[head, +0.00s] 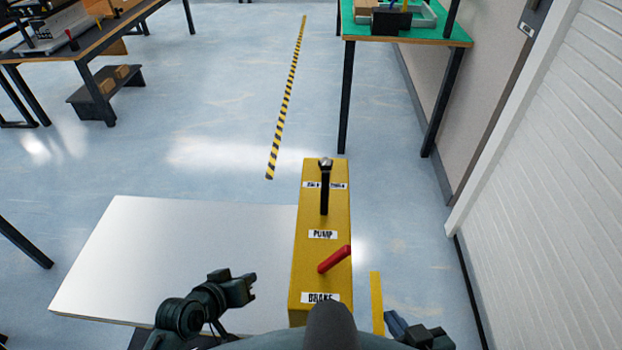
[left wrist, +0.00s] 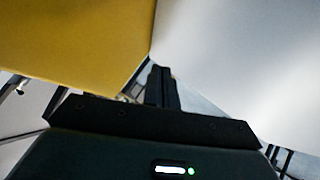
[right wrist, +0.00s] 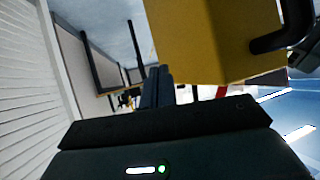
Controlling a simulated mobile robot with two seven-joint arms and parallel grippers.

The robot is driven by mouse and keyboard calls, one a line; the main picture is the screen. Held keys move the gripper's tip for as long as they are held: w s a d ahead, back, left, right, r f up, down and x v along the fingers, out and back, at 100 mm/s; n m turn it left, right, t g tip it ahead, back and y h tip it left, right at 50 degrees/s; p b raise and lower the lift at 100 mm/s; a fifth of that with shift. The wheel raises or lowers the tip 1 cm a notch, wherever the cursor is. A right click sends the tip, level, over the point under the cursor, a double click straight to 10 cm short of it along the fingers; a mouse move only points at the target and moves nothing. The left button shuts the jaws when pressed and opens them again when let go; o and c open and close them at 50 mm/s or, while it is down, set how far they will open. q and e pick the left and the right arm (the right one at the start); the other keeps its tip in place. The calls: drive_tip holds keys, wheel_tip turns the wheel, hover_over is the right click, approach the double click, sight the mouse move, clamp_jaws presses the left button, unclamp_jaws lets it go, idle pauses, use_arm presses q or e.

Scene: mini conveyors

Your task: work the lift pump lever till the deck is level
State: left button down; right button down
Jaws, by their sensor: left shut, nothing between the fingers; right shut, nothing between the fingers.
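A yellow pump housing (head: 309,255) stands in the middle of the head view, with PUMP and BRAKE labels. A black lever (head: 325,195) with a metallic knob rises above the PUMP label. A red lever (head: 334,260) leans to the upper right above the BRAKE label. The pale grey deck (head: 180,245) lies left of the housing; its tilt cannot be told. My left gripper (head: 248,287) is shut and empty, over the deck and left of the housing. My right gripper (head: 440,338) is shut and empty, low and right of the housing, apart from both levers.
A green-topped table (head: 455,35) stands at the back right, beside the wall. A workbench (head: 110,28) and a low black shelf (head: 95,98) are at the back left. A white slatted door (head: 560,120) bounds the right. The floor beyond the housing is mostly clear.

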sight(325, 194)
use_arm(q)
drive_tip(key=w+d+r+n+g+h+b, duration=0.25)
drive_tip(key=w+n+h+b, duration=0.3)
drive_tip(key=w, duration=0.75)
drive_tip(key=w+d+r+h+b, duration=0.1)
drive_tip(key=w+r+h, duration=0.1)
drive_tip(key=r, duration=0.4)
drive_tip(key=w+r+g+h+b, duration=0.1)
drive_tip(key=w+r+h+b, duration=0.1)
drive_tip(key=r, duration=0.4)
drive_tip(key=shift+w+d+r+m+h, duration=0.35)
drive_tip(key=shift+w+h, duration=0.1)
drive_tip(key=shift+h, duration=0.8)
use_arm(e)
drive_tip(key=shift+a+f+m+t+y, duration=0.2)
drive_tip(key=shift+f+t, duration=0.25)
drive_tip(key=shift+f, duration=0.15)
drive_tip(key=shift+a+f+m+t+y, duration=0.1)
drive_tip(key=shift+f+m+t+y, duration=0.1)
drive_tip(key=shift+f+t, duration=0.35)
